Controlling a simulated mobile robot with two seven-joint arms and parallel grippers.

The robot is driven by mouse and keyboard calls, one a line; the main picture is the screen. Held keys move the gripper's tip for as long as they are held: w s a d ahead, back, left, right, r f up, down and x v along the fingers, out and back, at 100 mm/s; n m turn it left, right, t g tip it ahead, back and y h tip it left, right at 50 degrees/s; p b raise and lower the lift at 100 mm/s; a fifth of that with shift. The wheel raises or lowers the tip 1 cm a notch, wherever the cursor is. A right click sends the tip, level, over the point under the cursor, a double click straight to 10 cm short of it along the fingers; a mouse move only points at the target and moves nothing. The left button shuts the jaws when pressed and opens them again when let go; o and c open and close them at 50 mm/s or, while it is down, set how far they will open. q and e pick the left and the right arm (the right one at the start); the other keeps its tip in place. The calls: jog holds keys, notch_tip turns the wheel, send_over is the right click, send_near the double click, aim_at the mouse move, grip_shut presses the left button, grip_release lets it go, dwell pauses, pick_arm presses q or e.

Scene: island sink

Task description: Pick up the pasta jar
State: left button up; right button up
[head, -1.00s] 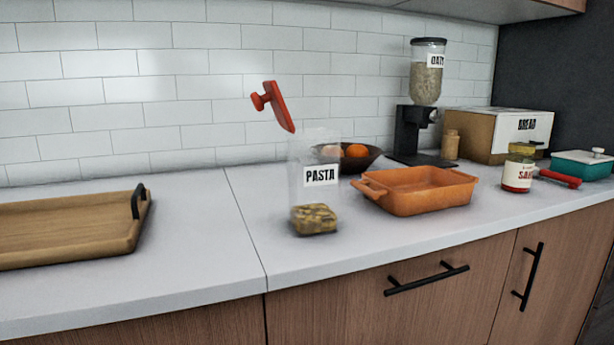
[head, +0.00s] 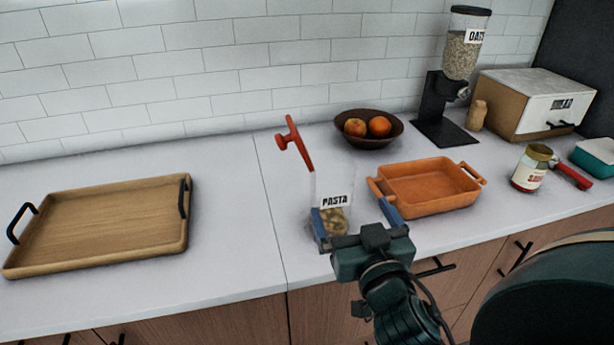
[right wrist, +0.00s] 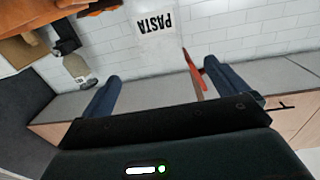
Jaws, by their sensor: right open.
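The pasta jar (head: 336,201) is a clear container with a PASTA label and pasta in its bottom, upright on the counter. Its red lid (head: 294,142) stands tilted up at the left of the jar top. My right gripper (head: 350,208) is open at the front of the jar, one blue finger to each side of its lower part in the head view. Whether the fingers touch the jar I cannot tell. In the right wrist view, which is upside down, the PASTA label (right wrist: 155,20) shows beyond the open fingers. My left gripper is not in view.
An orange baking dish (head: 400,206) sits close to the right of the jar. Behind are a fruit bowl (head: 348,137) and an oats dispenser (head: 436,118). A sauce jar (head: 528,168) and bread box (head: 505,100) are farther right. A wooden tray (head: 40,255) lies left, with clear counter between.

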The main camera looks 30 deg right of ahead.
aim_at(338, 182)
jog(key=b+x, duration=0.2)
jog(key=b, duration=0.1)
jog(key=b+x, duration=0.2)
jog(key=shift+w+d+f, duration=0.1)
jog(key=shift+d+f, duration=0.05)
jog(key=shift+f, duration=0.2)
jog(key=shift+w+d+r+b, duration=0.15)
jog(key=shift+w+b, duration=0.45)
jog(key=shift+b, duration=0.35)
jog(key=shift+w+d+r+p, duration=0.2)
jog(key=shift+w+p, duration=0.25)
jog(key=shift+w, duration=0.25)
jog(key=shift+w+d, duration=0.15)
jog(key=shift+w, duration=0.4)
jog(key=shift+w+r, duration=0.1)
jog(key=shift+w, duration=0.25)
jog(key=p+x, duration=0.1)
jog(key=x, duration=0.2)
jog(key=shift+w, duration=0.35)
jog(key=shift+w+d, duration=0.1)
jog(key=shift+w, duration=0.2)
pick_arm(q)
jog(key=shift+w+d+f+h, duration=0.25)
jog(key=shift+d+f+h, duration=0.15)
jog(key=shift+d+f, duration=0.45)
